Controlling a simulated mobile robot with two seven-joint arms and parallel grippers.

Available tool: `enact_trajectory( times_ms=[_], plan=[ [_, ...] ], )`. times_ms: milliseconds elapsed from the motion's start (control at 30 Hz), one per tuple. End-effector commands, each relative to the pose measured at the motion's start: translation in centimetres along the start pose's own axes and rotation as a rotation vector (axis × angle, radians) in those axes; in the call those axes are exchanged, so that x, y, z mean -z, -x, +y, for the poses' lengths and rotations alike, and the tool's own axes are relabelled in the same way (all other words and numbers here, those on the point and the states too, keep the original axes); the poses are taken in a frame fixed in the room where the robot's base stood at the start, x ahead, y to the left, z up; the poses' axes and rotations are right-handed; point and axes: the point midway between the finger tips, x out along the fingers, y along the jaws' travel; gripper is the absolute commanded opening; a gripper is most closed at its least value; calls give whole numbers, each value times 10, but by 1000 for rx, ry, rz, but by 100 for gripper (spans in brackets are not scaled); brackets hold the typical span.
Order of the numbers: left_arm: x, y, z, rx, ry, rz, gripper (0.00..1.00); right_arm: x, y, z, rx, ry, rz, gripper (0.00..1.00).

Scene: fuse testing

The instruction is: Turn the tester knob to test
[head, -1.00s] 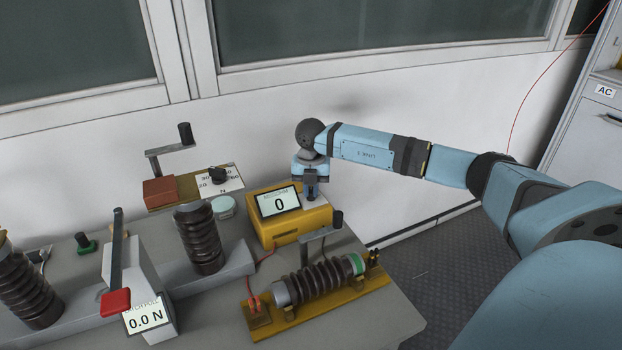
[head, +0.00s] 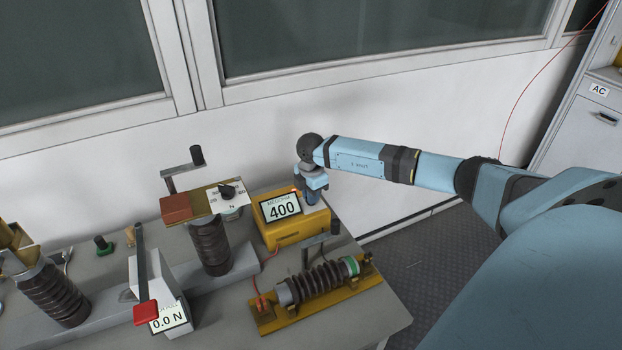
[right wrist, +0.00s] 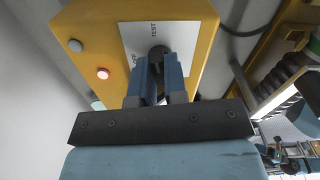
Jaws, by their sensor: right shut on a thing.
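The yellow tester (head: 290,233) stands at the back right of the table, and its screen (head: 281,207) reads 400. In the right wrist view the tester's top (right wrist: 93,30) carries a white plate marked TEST (right wrist: 136,34), with a second, partly hidden label. The dark knob (right wrist: 158,51) sits on this plate, mostly covered by my fingers. My right gripper (right wrist: 157,66) is shut on the knob from above. My left gripper is not in view.
A ribbed fuse (head: 318,283) lies on a yellow base in front of the tester, wired to it. A pull gauge (head: 170,318) reading 0.0 N and upright ribbed insulators (head: 211,246) stand left. A red lamp (right wrist: 102,73) on the tester is lit.

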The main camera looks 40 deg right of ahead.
Motion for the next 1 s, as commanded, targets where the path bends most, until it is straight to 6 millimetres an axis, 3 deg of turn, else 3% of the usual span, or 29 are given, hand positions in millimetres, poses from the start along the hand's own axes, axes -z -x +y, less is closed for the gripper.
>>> enact_trajectory(
  times_ms=[333, 900, 933, 1000],
  plan=[
    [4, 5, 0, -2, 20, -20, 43, -1, 2, 0, -1, -153, -1, 0],
    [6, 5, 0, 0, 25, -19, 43, -1, 1, 1, -2, -185, -1, 0],
    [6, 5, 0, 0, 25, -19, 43, -1, 1, 1, -2, -185, -1, 15],
    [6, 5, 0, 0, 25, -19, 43, -1, 1, 1, -2, -184, -1, 31]
  ],
)
